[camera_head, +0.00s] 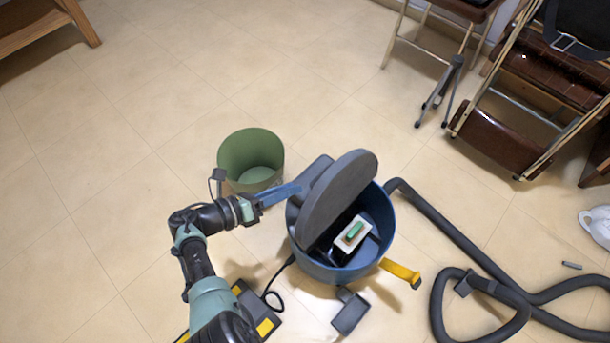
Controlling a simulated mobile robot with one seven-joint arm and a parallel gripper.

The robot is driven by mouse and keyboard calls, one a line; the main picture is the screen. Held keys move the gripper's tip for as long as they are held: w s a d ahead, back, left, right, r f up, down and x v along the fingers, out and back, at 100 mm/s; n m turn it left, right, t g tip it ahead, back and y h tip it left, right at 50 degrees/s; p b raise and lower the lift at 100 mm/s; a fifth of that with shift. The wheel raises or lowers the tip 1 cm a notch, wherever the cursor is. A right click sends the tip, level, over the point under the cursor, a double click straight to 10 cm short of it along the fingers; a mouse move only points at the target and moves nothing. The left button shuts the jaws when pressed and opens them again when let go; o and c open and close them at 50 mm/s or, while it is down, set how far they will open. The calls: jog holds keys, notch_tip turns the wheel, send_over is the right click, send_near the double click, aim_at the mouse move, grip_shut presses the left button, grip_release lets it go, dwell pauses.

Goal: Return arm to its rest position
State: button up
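My arm (207,270) rises from the bottom of the view and bends right at the wrist. My gripper (298,187) points right, with its long blue fingers ending next to the dark grey round lid (340,195). The fingertips are close to the lid's left side; I cannot tell whether they touch it. The fingers overlap from this angle, so their opening is unclear. The lid stands tilted up on the blue canister (318,268), which is open. Inside it is a pale block with a green top (354,232).
A green bin (250,150) stands just behind the gripper. A dark hose (440,228) curls across the floor at right. A yellow latch (400,272) sticks out from the canister. Folding chairs (510,130) stand at upper right.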

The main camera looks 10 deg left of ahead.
jog(key=shift+v, duration=0.75)
